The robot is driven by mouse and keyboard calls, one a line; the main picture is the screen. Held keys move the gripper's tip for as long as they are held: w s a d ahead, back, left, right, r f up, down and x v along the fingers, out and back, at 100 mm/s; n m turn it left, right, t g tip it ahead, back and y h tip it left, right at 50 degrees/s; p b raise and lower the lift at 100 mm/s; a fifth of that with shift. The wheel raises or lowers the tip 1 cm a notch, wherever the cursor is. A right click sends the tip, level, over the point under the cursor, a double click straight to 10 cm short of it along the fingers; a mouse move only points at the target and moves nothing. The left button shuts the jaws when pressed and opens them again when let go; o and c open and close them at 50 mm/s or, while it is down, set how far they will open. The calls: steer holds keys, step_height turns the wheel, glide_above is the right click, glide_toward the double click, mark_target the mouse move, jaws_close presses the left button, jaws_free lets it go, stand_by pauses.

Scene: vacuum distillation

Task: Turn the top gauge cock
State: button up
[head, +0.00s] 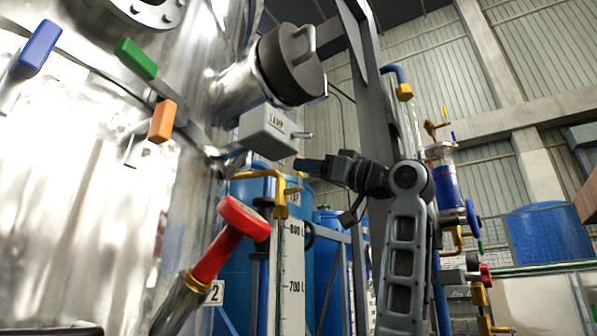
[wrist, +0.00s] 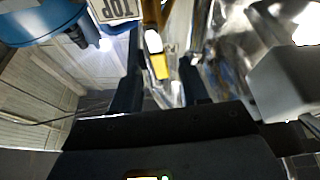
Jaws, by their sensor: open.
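The top gauge cock (head: 282,190) is a yellow fitting at the upper end of the white scale gauge, in the middle of the head view. In the wrist view a yellow and white part of the cock (wrist: 158,62) shows between my two dark fingers. A "TOP" label (wrist: 115,9) is beside it at the upper edge. My gripper (head: 300,164) is open and comes from the right, just above and right of the cock; it also shows in the wrist view (wrist: 160,70). I cannot tell whether the fingers touch the cock.
A grey box (head: 267,131) with a small lever sits just above my gripper. A red-handled valve (head: 232,235) stands at the lower left beside the shiny vessel (head: 70,200). A grey steel post (head: 362,75) rises near my arm. Blue tanks (head: 325,245) stand behind.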

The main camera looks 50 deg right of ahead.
steer(key=shift+v, duration=1.2)
